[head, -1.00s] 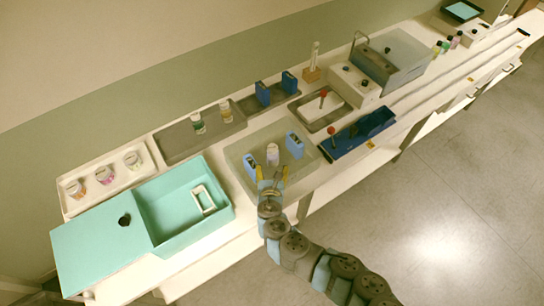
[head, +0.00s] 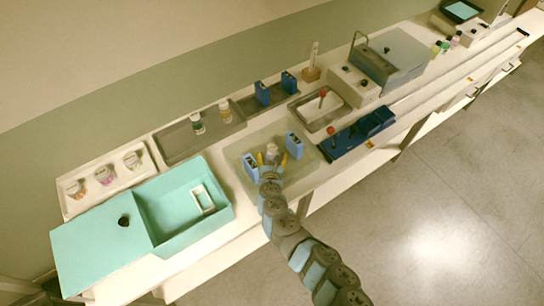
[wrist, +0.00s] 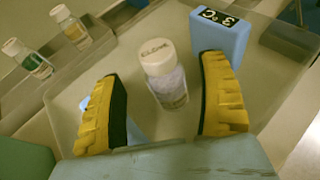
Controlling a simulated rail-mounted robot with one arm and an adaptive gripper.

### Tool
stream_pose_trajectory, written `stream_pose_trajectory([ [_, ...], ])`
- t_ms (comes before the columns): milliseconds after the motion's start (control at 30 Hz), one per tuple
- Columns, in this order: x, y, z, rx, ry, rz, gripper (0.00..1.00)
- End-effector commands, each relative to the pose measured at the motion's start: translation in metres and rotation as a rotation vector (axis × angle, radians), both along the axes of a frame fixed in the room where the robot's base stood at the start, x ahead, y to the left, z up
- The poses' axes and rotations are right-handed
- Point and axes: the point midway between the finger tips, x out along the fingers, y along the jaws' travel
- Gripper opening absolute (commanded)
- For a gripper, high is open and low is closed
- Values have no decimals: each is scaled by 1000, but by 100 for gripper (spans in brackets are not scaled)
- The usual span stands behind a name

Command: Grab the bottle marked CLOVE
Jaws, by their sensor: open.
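A small clear bottle with a white cap (wrist: 162,72) stands between my fingers in the wrist view. The cap lettering looks like "CLOVE", and the contents look pale lilac. It also shows in the head view (head: 272,151), on a translucent tray (head: 240,151) between two blue blocks. My gripper (wrist: 165,105) is open, with one yellow-padded finger on each side of the bottle and a visible gap on both sides. In the head view my gripper (head: 271,160) reaches over the tray's near side. The bottle's lower side is partly hidden there.
One blue block (head: 251,167) stands close left of my gripper, another (head: 294,144) to the right; the right one (wrist: 215,35) reads "3°C". Two bottles (head: 198,123) (head: 225,112) stand on a grey tray behind. A teal box (head: 185,205) lies left, a dark blue rack (head: 357,132) right.

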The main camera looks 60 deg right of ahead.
Motion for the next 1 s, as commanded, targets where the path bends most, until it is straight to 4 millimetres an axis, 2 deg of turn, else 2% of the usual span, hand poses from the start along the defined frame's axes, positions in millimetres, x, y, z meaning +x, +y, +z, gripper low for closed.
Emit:
stream_pose_trajectory([
  [733, 18, -37, -16, -2, 0, -4, 75],
  [1000, 22, -43, -20, -1, 2, 1, 75],
])
